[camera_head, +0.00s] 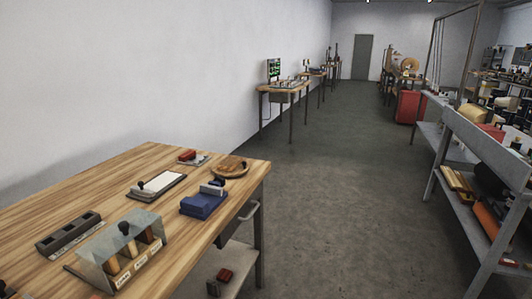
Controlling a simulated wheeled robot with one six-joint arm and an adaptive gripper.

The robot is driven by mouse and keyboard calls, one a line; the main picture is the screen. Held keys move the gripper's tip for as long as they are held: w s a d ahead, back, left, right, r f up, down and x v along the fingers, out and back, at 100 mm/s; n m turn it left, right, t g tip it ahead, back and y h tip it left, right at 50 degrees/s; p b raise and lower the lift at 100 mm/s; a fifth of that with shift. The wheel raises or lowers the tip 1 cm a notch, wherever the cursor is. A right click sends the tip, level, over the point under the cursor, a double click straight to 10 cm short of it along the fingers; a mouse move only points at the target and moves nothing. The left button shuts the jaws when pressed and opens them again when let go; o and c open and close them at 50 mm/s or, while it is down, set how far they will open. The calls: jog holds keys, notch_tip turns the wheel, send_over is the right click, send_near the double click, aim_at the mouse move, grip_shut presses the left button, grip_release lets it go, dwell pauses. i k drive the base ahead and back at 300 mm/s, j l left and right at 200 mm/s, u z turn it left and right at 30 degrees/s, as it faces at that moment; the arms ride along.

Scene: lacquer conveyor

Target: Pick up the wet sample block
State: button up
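I cannot tell for sure which thing is the wet sample block. On the wooden table (60,203) at the lower left, a clear-sided rack (95,252) holds orange-brown blocks (140,242) above small white labels, too small to read. A dark knob stands up at the rack. Behind it lie a white panel in a dark frame (162,186) with a dark knob at its left end, and a dark blue block-shaped thing (203,205). My gripper is not in view.
A dark slotted holder (70,233), a small red thing (187,155) and a round wooden board (230,170) are also on the table. Grey shelving (480,140) lines the right. The grey floor (330,200) between is clear. More tables (287,87) stand along the left wall.

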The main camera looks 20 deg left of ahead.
aim_at(231, 163)
jog(key=i+u, duration=0.25)
jog(key=i, duration=0.25)
jog(key=i+l+u, duration=0.25)
jog(key=i, duration=0.25)
jog(key=i+u, duration=0.45)
jog(key=i+l+u, duration=0.1)
jog(key=i+u, duration=0.15)
jog(key=u, duration=0.15)
jog(key=i+l+u, duration=0.25)
jog(key=u, duration=0.2)
jog(key=i+l+u, duration=0.3)
jog(key=u, duration=0.15)
